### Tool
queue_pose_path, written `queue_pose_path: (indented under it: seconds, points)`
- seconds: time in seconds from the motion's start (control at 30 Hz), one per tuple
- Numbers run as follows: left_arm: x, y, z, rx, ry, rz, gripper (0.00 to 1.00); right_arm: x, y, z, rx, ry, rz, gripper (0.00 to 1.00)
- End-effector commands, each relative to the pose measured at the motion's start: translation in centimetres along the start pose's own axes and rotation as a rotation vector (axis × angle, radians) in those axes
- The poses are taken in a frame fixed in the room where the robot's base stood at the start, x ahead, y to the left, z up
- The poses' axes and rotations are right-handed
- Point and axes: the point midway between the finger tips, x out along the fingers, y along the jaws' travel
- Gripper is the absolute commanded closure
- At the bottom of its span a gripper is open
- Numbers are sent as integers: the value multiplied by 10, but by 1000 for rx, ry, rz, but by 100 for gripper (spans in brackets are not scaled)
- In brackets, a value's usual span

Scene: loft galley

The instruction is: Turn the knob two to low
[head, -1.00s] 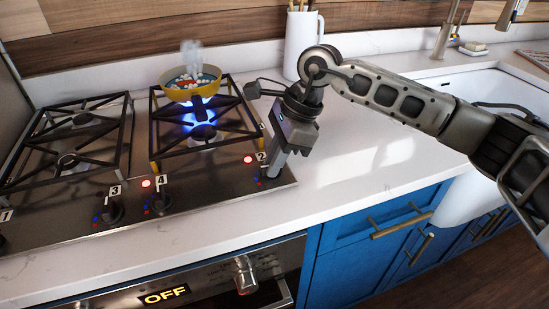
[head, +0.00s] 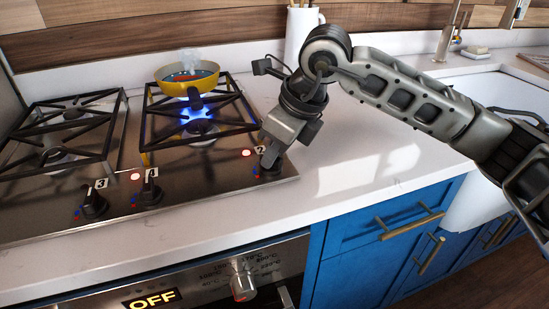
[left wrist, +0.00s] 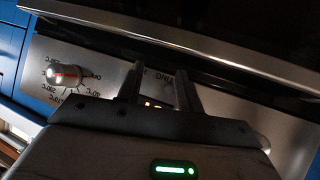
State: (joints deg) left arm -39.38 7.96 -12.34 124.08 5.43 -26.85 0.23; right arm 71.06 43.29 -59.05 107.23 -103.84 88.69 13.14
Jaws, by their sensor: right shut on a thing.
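Knob two (head: 270,170) is on the right end of the stove's front, by the "2" label, and is mostly hidden by my right gripper. My right gripper (head: 271,162) points down and is shut on this knob. A red light (head: 246,153) glows beside it. A blue flame (head: 199,119) burns at the front right burner, below the yellow pan (head: 182,79). My left gripper (left wrist: 160,90) shows only in the left wrist view, its fingers apart and nothing between them, in front of the oven panel.
The oven display (head: 151,299) reads OFF. A white pitcher (head: 303,35) stands behind. The counter (head: 370,160) at right is clear.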

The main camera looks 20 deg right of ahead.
Motion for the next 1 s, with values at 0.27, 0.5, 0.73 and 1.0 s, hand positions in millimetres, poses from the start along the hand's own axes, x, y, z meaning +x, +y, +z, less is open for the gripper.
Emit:
queue_pose_path:
  seconds: [0.27,0.5,0.73,1.0]
  points:
    - [2,1,5,-20,8,6,64,0,0,0,98,-1,-42,100]
    - [1,2,2,-24,16,8,64,-1,0,1,124,-2,-53,100]
    - [1,1,2,-24,16,7,64,-2,0,1,124,-1,-53,100]
    - [2,1,2,-23,18,6,64,-1,0,1,124,-1,-52,64]
